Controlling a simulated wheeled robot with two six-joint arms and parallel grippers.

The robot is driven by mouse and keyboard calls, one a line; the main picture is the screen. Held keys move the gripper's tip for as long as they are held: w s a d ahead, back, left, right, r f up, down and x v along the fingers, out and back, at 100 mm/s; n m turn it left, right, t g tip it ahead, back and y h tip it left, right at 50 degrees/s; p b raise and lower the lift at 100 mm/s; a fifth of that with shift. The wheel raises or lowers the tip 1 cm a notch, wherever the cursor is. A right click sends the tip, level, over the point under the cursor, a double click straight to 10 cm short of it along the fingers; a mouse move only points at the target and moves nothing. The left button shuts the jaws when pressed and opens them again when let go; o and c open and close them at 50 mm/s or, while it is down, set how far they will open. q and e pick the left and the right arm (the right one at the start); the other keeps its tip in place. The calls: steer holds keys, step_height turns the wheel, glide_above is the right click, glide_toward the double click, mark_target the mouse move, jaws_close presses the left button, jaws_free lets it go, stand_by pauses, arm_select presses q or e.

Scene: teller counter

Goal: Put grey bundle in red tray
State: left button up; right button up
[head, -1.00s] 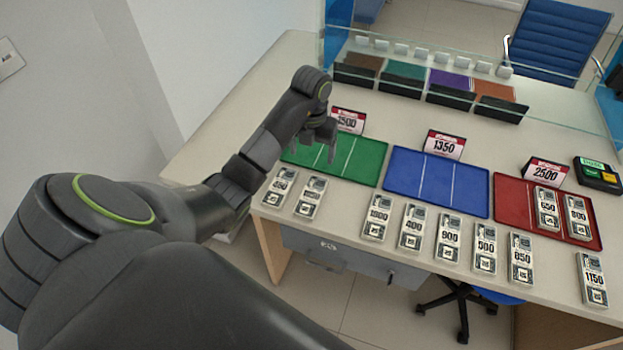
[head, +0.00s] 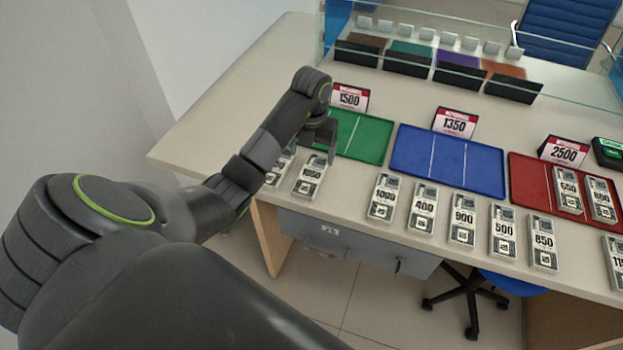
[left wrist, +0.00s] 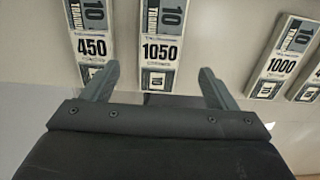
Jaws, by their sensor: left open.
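Several grey-white banknote bundles with printed numbers lie along the counter's front edge; I cannot tell one as the grey bundle by colour. The 1050 bundle (head: 310,177) lies at the left of the row and shows in the left wrist view (left wrist: 159,52). The 450 bundle (left wrist: 91,45) is beside it, partly hidden by my arm in the head view. My left gripper (head: 318,143) is open and empty above this pair; its fingers (left wrist: 159,80) spread to either side of the 1050 bundle. The red tray (head: 530,182) is at the right, with two bundles in its right part.
A green tray (head: 368,140) and a blue tray (head: 415,155) lie between. Price signs (head: 454,123) stand behind the trays. Bundles 1000 (head: 384,197), 400 (head: 424,207) and others line the front. A glass screen and dark boxes (head: 461,75) stand at the back.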

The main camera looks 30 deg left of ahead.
mark_target(311, 174)
arm_select(q)
steer(key=shift+f+b, duration=0.95)
steer(key=shift+f, duration=0.5)
steer(key=f+b, duration=0.1)
steer(key=f, duration=0.1)
steer(key=f+b, duration=0.1)
steer(key=f, duration=0.1)
steer(key=shift+s+b, duration=0.2)
steer(key=shift+b, duration=0.2)
steer(key=shift+f, duration=0.25)
arm_select(e)
step_height(311, 174, down, 6)
steer(key=shift+r, duration=0.25)
arm_select(q)
steer(key=shift+c, duration=0.4)
